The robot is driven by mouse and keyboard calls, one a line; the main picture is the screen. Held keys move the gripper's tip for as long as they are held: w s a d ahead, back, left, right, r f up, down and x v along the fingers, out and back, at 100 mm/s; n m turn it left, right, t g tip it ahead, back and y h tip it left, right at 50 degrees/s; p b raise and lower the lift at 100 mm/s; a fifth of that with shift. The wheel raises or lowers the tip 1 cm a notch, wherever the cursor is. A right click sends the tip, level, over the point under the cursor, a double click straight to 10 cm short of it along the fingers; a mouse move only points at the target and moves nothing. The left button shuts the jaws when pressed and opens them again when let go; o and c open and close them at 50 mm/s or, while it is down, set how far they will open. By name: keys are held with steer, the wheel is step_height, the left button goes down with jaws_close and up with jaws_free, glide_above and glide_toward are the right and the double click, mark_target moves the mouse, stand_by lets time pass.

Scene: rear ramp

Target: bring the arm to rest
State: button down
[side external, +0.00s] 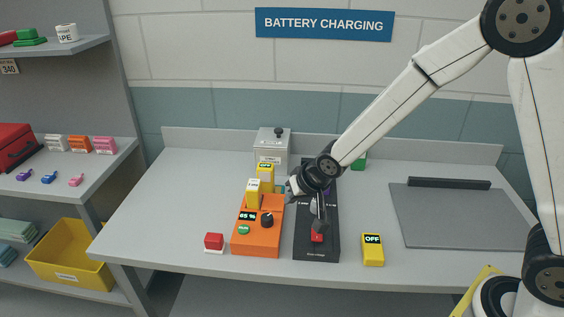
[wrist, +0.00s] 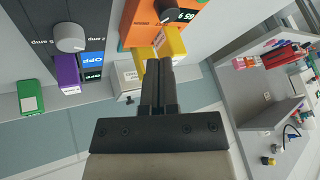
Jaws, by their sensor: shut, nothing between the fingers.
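My arm reaches in from the upper right in the side external view, with its wrist over the back of the charging bench. My gripper (side external: 290,191) shows small and partly hidden there, above the gap between the orange charger (side external: 255,240) and the black charger (side external: 303,245). In the wrist view my gripper (wrist: 158,68) has its two dark fingers together, with nothing held. The fingers overlap the view of a yellow battery (wrist: 172,45) at the orange charger. I cannot tell how far the fingertips are from it.
A purple battery (wrist: 67,75) sits in the black charger. Shelves stand left, with a yellow bin (side external: 75,262).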

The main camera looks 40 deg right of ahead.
steer(key=s+d+n+g, duration=0.1)
steer(key=s+d, duration=0.1)
steer(key=s, duration=0.3)
steer(key=s+d+r+n+g, duration=0.1)
steer(key=s+d, duration=0.2)
steer(key=s, duration=0.3)
steer(key=s+d+n+g+h, duration=0.1)
steer(key=s+d, duration=0.2)
steer(key=s, duration=0.3)
steer(key=shift+s+r+g, duration=0.25)
steer(key=shift+r+g, duration=0.05)
steer(key=shift+g, duration=0.1)
